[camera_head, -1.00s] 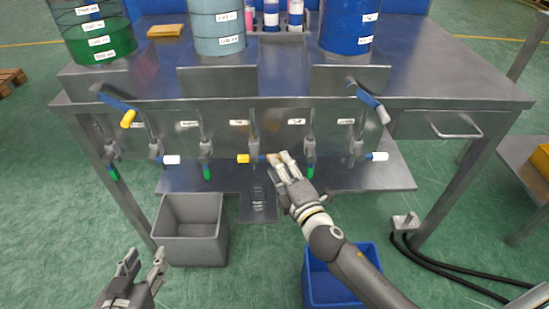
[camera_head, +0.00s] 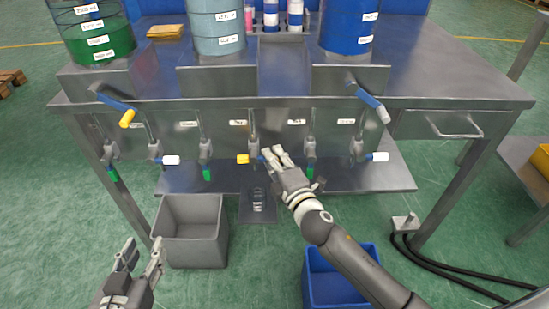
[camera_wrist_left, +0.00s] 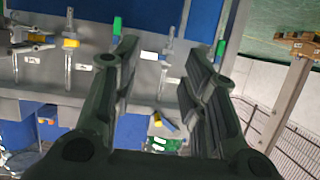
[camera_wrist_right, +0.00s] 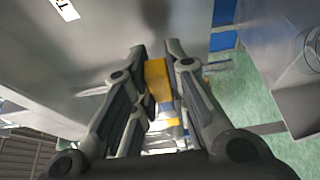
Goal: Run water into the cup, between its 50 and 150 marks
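The clear cup (camera_head: 258,201) stands upright on a small dark platform below the bench's middle tap. Its marks and any water in it are too small to tell. The middle tap (camera_head: 254,143) has a handle with a yellow end (camera_head: 243,158) pointing left. My right gripper (camera_head: 274,153) is at this tap, just right of its body. In the right wrist view its fingers (camera_wrist_right: 157,48) are apart, with a yellow piece (camera_wrist_right: 157,78) showing between them. Contact cannot be told. My left gripper (camera_head: 141,253) is open and empty at lower left, also in its wrist view (camera_wrist_left: 162,45).
Other taps, such as a white-ended one (camera_head: 170,159), line the metal bench front (camera_head: 280,122). A grey bin (camera_head: 190,250) stands left of the cup and a blue bin (camera_head: 330,290) below my right arm. Large drums, such as a blue one (camera_head: 347,28), stand above.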

